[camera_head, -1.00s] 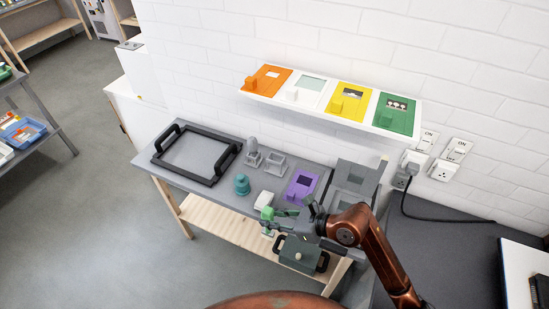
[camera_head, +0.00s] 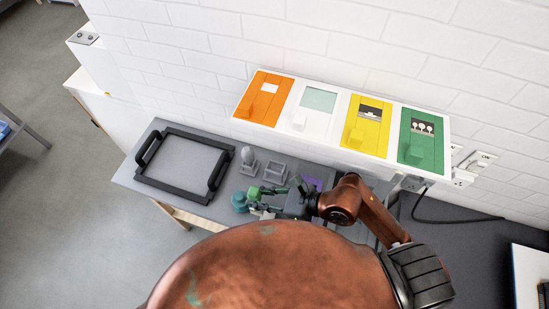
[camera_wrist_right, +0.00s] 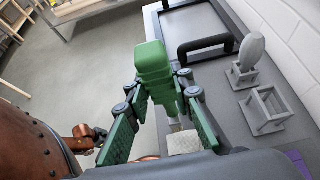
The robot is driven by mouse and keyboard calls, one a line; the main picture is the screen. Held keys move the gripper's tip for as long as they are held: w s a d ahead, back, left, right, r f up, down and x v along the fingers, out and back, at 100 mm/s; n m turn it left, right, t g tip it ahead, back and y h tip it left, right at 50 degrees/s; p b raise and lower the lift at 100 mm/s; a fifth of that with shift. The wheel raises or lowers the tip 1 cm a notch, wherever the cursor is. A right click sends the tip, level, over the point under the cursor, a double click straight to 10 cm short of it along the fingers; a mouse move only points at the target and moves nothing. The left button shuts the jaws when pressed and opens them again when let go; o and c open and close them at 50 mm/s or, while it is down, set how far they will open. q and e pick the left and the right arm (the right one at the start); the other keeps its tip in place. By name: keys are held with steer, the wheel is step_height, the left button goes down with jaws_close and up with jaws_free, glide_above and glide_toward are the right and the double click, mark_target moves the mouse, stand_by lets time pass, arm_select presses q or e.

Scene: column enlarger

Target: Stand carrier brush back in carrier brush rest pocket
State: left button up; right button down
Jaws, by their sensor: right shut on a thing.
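The green block-shaped carrier brush (camera_wrist_right: 153,68) is between the green-padded fingers of my right gripper (camera_wrist_right: 158,100), which is shut on it. An empty grey open-frame holder (camera_head: 275,172), which looks like the rest pocket, stands on the bench beyond the gripper. It also shows right of the brush in the wrist view (camera_wrist_right: 268,110).
A grey bulb-shaped object (camera_head: 247,155) stands in a similar holder beside the empty one. A black-handled tray (camera_head: 166,183) lies left; a purple panel (camera_head: 313,184) lies right. A shelf of coloured panels (camera_head: 232,119) overhangs behind.

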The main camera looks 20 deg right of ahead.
arm_select(q)
steer(key=s+f+g+b, duration=0.1)
steer(key=s+f+b, duration=0.2)
steer(key=s+f, duration=0.3)
arm_select(e)
steer(key=w+d+p, duration=0.1)
steer(key=w+d, duration=0.4)
steer(key=w, duration=0.3)
steer(key=w+d+p, duration=0.1)
steer(key=w+d, duration=0.5)
steer(key=w, duration=0.2)
arm_select(q)
step_height(320, 180, up, 5)
steer(key=w+p, duration=0.1)
steer(key=w, duration=0.2)
steer(key=shift+r+t, duration=0.15)
steer(key=shift+t, duration=0.15)
arm_select(e)
step_height(320, 180, down, 7)
steer(key=shift+a, duration=0.15)
steer(key=shift+f, duration=0.15)
